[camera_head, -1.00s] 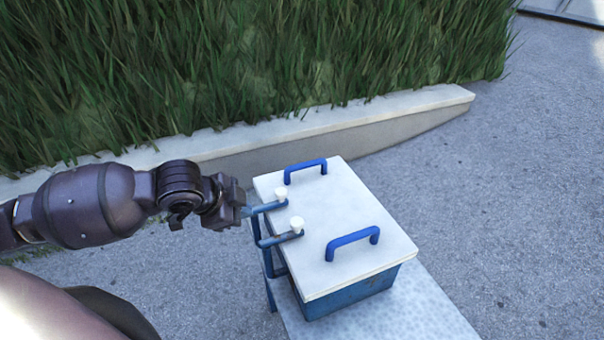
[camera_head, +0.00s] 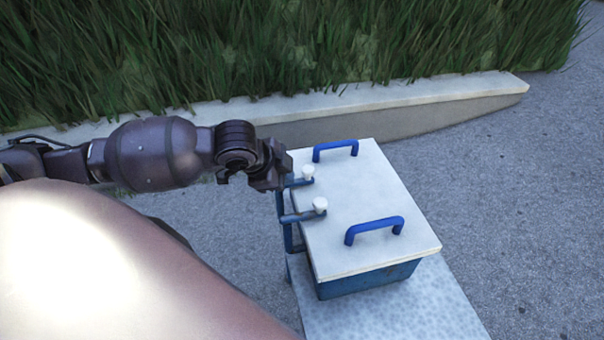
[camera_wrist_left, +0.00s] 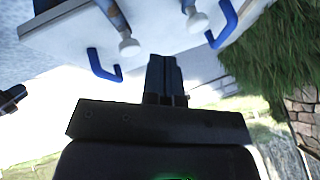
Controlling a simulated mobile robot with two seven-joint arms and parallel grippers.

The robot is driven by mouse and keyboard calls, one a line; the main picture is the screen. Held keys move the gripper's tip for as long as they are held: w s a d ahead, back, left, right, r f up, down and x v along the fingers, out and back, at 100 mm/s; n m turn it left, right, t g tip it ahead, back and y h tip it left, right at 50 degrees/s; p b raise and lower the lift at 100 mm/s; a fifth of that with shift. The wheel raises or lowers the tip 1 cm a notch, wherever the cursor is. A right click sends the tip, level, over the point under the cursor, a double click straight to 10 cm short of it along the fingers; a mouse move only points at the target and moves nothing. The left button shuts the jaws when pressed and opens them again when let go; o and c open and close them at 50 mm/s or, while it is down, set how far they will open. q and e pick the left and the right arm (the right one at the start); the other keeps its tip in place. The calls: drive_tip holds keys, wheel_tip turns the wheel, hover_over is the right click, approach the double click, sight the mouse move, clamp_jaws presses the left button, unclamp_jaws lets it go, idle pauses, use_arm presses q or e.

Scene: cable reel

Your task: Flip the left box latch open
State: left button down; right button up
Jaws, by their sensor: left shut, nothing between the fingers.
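A blue box (camera_head: 368,280) with a flat white lid (camera_head: 365,185) stands upright. On its left side is a blue latch frame (camera_head: 287,235), with two arms reaching over the lid edge and ending in white knobs: a far one (camera_head: 308,172) and a near one (camera_head: 319,205). Both knobs rest over the lid. My left gripper (camera_head: 286,166) is shut and empty at the lid's far left corner, just left of the far knob; contact cannot be told. In the left wrist view my closed fingers (camera_wrist_left: 165,75) point at the lid, with both knobs (camera_wrist_left: 130,47) beyond them. My right gripper is not in view.
Two blue handles stand on the lid, one far (camera_head: 336,147) and one near (camera_head: 375,227). The box sits on a pale speckled slab (camera_head: 400,315). Behind are a low stone kerb (camera_head: 400,105) and tall grass (camera_head: 300,50). Paved ground to the right is clear.

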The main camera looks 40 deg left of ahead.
use_arm(q)
drive_tip(key=x, duration=0.6)
drive_tip(key=shift+w+f, duration=0.1)
drive_tip(key=shift+w+a+f+p, duration=0.1)
drive_tip(key=shift+w+a+p, duration=0.1)
drive_tip(key=shift+w, duration=0.3)
drive_tip(key=shift+w+a+f+p, duration=0.1)
drive_tip(key=shift+w+a, duration=0.1)
drive_tip(key=shift+w, duration=0.35)
drive_tip(key=shift+w+a+f, duration=0.1)
drive_tip(key=shift+w+a, duration=0.25)
drive_tip(key=shift+w, duration=0.45)
drive_tip(key=shift+w, duration=0.2)
